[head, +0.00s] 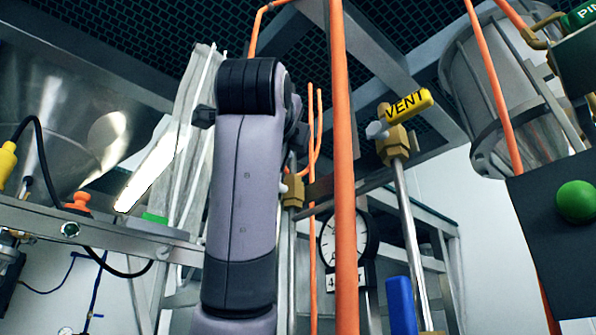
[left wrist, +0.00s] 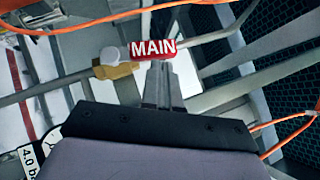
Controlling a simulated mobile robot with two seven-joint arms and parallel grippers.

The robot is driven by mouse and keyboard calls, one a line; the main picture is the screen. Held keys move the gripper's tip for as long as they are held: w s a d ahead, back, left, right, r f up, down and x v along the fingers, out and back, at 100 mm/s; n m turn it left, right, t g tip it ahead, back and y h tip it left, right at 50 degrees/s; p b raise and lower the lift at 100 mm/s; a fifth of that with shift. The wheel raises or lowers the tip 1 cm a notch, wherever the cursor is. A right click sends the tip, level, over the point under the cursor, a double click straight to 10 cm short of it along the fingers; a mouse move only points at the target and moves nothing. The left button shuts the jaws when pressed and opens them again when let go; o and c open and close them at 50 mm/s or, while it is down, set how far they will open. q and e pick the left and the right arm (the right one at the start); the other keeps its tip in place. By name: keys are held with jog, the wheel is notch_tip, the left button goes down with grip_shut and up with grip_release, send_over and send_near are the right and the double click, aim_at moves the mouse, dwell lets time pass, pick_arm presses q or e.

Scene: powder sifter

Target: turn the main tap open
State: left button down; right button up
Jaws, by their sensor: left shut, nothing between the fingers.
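The main tap's red handle (left wrist: 153,48), marked MAIN in white, lies nearly level across the upper middle of the left wrist view. A white end cap and a brass valve body (left wrist: 113,71) are at its left. My left gripper (left wrist: 161,66) is shut and empty, its fingertips right at the handle's lower edge in the picture. I cannot tell whether they touch it. In the head view my left arm hides the gripper and the red handle. A brass fitting (head: 292,191) shows just right of the arm. My right gripper is in neither view.
A yellow VENT handle (head: 407,104) sits on a brass valve to the right. An orange pipe (head: 343,200) runs upright beside my left arm, with a round gauge (head: 333,240) behind it. A metal hopper (head: 75,110) is at left. A dark box with a green button (head: 576,201) is at right.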

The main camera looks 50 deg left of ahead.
pick_arm(q)
jog(key=shift+s+a+r, duration=0.1)
jog(key=shift+a+r, duration=0.3)
jog(key=shift+a, duration=0.1)
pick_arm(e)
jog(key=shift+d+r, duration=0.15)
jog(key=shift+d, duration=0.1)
pick_arm(q)
jog(key=shift+a+r, duration=0.1)
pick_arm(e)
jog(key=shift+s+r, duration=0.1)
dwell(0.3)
